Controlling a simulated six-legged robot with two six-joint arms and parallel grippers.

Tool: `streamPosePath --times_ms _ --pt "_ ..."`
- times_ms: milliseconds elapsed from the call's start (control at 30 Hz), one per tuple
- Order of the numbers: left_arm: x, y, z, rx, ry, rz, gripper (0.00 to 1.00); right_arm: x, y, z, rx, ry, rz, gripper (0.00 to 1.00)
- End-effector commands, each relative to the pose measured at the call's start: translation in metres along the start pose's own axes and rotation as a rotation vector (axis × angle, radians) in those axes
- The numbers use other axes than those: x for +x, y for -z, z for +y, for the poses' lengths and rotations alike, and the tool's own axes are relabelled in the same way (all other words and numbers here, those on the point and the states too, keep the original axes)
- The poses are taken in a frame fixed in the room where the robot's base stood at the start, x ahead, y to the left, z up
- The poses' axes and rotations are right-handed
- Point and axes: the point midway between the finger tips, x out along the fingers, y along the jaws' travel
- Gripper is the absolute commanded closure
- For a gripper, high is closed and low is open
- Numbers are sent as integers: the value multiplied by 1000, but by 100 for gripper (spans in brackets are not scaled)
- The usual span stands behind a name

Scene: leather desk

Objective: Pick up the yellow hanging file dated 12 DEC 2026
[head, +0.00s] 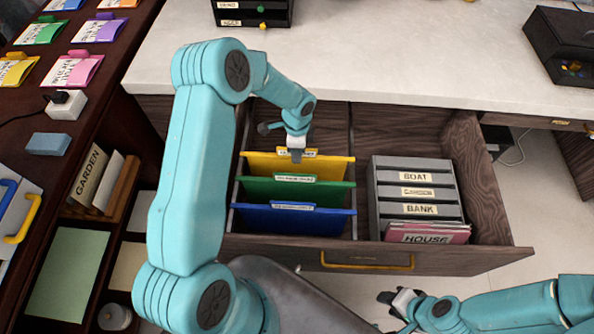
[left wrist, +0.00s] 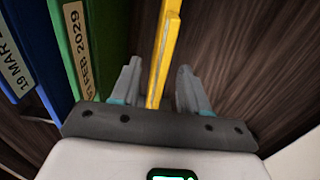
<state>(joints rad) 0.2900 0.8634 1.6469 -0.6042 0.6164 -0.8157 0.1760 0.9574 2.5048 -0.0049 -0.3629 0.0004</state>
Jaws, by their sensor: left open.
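The yellow hanging file (head: 325,166) hangs at the back of the open drawer, behind the green file (head: 325,190) and the blue file (head: 275,220). My left gripper (head: 296,156) is over the yellow file's top edge. In the left wrist view the yellow file (left wrist: 165,55) stands between the two open fingers (left wrist: 158,88), with a gap on the right side. The date on the yellow file's tab cannot be read. The green file's tab reads FEB 2029 and the blue file's begins 19 MAR. My right gripper (head: 398,300) is low in front of the drawer, away from the files.
A grey organiser (head: 382,185) labelled BOAT, BANK and HOUSE fills the drawer's right part. The drawer's front has a yellow handle (head: 367,262). A pale desktop (head: 420,60) overhangs behind. A dark desk with coloured packets is on the left.

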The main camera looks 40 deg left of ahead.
Motion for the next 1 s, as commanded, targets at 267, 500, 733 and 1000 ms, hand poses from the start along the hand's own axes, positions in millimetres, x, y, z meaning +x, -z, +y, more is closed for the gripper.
streamPosePath --times_ms 267,500,733,1000 --pt "20 0 0 0 1 0 55 0 0 0 0 0 0 62" --pt "19 0 0 0 1 0 94 0 0 0 0 0 0 62" --pt "19 0 0 0 1 0 100 0 0 0 0 0 0 62" --pt "19 0 0 -1 1 0 100 0 0 0 0 0 0 62"
